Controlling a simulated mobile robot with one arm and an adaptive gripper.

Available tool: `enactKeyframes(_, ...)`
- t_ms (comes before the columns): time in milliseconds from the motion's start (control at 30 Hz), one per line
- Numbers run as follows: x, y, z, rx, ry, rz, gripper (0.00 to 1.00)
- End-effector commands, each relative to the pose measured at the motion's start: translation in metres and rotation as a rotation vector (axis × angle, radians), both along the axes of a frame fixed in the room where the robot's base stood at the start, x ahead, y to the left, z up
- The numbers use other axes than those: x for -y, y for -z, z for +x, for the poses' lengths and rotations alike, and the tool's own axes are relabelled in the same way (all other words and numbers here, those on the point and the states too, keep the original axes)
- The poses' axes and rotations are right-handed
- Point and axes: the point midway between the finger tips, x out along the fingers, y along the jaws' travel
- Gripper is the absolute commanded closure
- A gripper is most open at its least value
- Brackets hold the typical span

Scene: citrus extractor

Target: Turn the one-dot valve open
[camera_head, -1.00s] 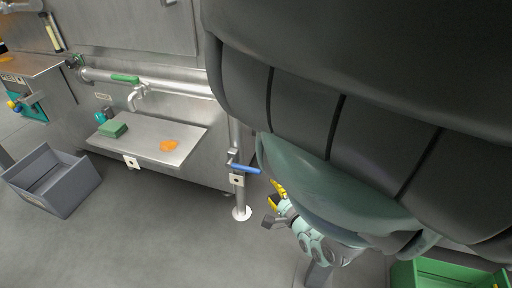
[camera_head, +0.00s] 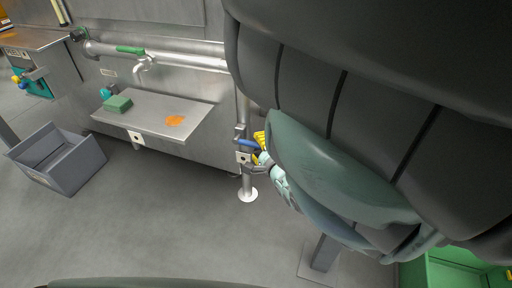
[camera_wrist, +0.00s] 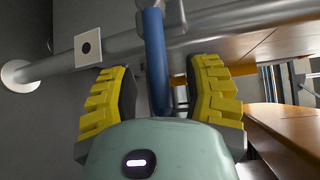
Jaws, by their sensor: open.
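The valve has a blue lever handle (camera_head: 246,141) on the vertical steel pipe (camera_head: 246,182) below the counter. A white tag (camera_head: 244,157) sits just under it; in the wrist view this tag (camera_wrist: 88,47) shows a single dark dot. In the wrist view the blue handle (camera_wrist: 155,60) runs lengthwise between the yellow fingers of my open gripper (camera_wrist: 160,68), one finger on each side. Gaps show beside the handle, so the fingers do not appear closed on it. In the head view my gripper (camera_head: 262,148) is at the handle, partly hidden by my arm.
A metal shelf (camera_head: 182,112) with a green sponge (camera_head: 117,104) and an orange patch juts out left of the valve, with another white tag (camera_head: 135,137) at its front. A grey crate (camera_head: 78,172) stands on the floor. A green bin (camera_head: 455,272) is at the lower right.

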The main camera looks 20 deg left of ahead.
Motion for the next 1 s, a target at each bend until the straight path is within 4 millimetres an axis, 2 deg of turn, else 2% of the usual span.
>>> enactKeyframes(33,-0.004,0.006,0.005,0.003,-0.001,-0.001,0.51)
enactKeyframes(200,-0.014,0.005,0.014,0.000,-0.002,-0.001,0.51)
enactKeyframes(567,-0.016,0.003,0.017,-0.001,0.000,-0.002,0.51)
enactKeyframes(600,-0.016,0.004,0.017,-0.001,0.000,-0.002,0.48)
enactKeyframes(1000,-0.016,0.004,0.017,-0.001,0.000,-0.002,0.89)
